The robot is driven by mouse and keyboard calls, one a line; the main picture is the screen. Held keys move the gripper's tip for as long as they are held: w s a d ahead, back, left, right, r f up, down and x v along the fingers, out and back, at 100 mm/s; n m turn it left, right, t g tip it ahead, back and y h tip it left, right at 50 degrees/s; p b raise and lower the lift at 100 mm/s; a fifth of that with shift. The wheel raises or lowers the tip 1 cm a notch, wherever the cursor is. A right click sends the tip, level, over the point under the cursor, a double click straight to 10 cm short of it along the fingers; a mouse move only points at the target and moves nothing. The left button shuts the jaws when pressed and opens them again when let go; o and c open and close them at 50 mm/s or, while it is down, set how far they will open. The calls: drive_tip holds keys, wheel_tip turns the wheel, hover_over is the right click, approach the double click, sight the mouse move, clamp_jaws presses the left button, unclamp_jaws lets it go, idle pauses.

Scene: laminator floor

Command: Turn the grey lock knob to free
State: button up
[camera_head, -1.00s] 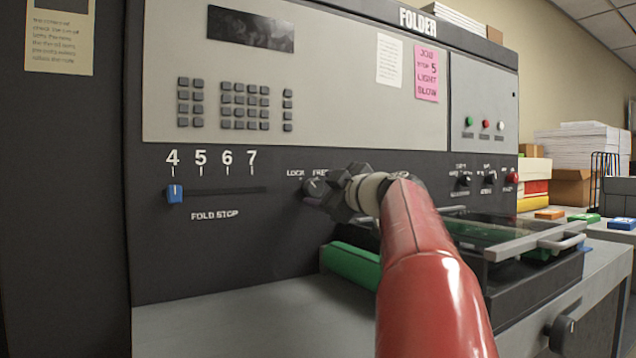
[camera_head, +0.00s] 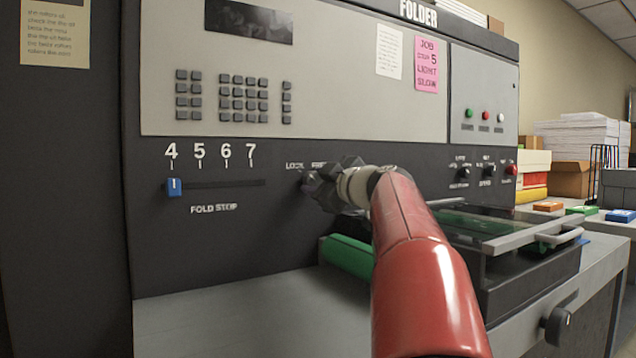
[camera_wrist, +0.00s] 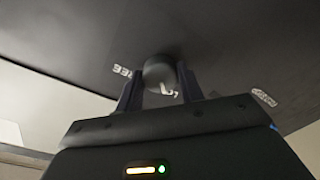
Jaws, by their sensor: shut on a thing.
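The grey lock knob (camera_wrist: 158,70) sits on the dark folder panel, between the two fingers of my gripper (camera_wrist: 160,76) in the wrist view. The fingers are shut on its sides. In the head view my gripper (camera_head: 320,187) covers nearly all of the knob, just below the LOCK label (camera_head: 294,166) and the partly covered FREE label to its right. The knob's pointer direction cannot be told. In the wrist view the FREE label (camera_wrist: 122,71) appears upside down, left of the knob.
The blue fold stop slider (camera_head: 174,187) stands at 4, left of the knob. A green roller (camera_head: 347,256) and a clear-lidded tray (camera_head: 500,235) are below right. Small switches and a red button (camera_head: 511,169) are to the right. The grey ledge (camera_head: 240,310) is clear at left.

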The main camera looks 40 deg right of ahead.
drive_tip(key=shift+f+b, duration=0.1)
drive_tip(key=shift+b, duration=0.25)
drive_tip(key=m+b, duration=0.2)
drive_tip(key=m, duration=0.1)
drive_tip(key=shift+f, duration=0.15)
drive_tip(key=m+b, duration=0.2)
drive_tip(key=m, duration=0.3)
drive_tip(key=shift+m+b, duration=0.4)
drive_tip(key=m, duration=0.4)
drive_tip(key=shift+m+t+h, duration=0.3)
drive_tip(key=shift+m, duration=2.5)
drive_tip(key=o, duration=1)
drive_tip(key=shift+r, duration=0.2)
